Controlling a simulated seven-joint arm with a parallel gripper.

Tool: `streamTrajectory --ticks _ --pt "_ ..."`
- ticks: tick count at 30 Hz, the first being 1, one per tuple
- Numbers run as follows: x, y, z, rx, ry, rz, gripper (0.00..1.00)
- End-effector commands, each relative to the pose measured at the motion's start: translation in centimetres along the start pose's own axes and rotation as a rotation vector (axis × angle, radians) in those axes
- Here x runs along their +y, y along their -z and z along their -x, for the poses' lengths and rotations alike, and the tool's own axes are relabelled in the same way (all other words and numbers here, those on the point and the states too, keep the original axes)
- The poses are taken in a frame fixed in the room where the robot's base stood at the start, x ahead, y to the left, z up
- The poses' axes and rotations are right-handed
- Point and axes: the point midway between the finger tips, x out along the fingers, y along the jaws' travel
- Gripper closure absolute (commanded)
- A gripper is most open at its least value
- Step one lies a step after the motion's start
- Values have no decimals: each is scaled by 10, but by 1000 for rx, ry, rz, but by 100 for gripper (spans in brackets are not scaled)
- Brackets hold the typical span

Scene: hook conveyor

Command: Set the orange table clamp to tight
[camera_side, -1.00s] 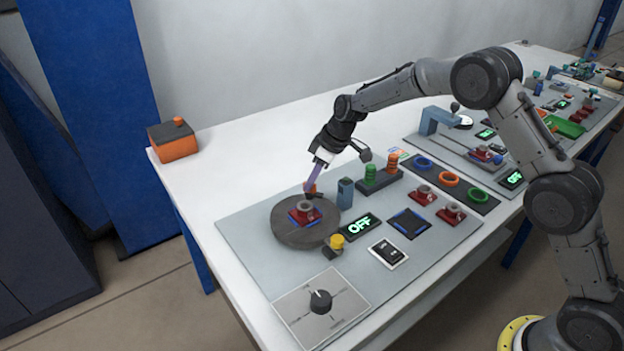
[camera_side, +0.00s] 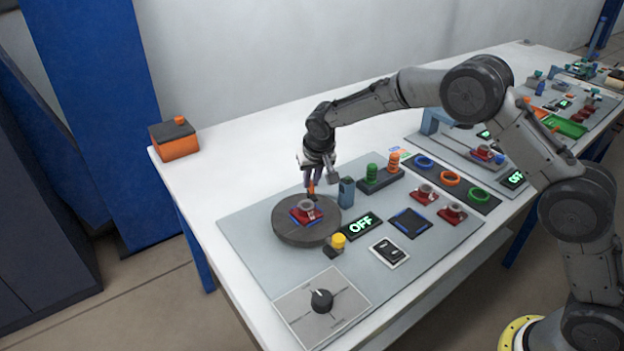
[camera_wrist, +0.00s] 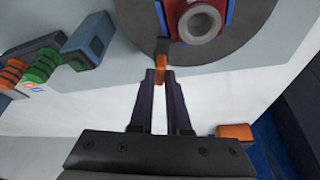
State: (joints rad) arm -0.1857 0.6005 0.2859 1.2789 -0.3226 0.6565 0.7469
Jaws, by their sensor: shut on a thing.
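The orange table clamp (camera_side: 311,190) stands at the far edge of the dark round turntable (camera_side: 288,235). It shows as an orange lever on a dark block in the wrist view (camera_wrist: 162,63). My gripper (camera_side: 312,182) is above the clamp with its fingers pointing down. In the wrist view, the fingertips (camera_wrist: 161,76) are closed on the orange lever, one on each side. The fingers hide part of the lever. I cannot read any tight or loose marking.
A red and blue fixture with a grey ring (camera_side: 306,210) sits on the turntable. A blue-grey block (camera_side: 346,191) stands close right of my gripper. The OFF display (camera_side: 361,226), yellow button (camera_side: 338,241) and black dial (camera_side: 321,300) are nearer. White table lies clear behind.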

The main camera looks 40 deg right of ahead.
Motion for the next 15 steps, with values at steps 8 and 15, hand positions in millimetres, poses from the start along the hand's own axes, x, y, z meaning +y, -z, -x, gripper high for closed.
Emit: streamTrajectory --ticks 8,15 --pt "-2 0 0 -1 -89 -216 100" --pt "-3 0 0 -1 -141 -347 100"
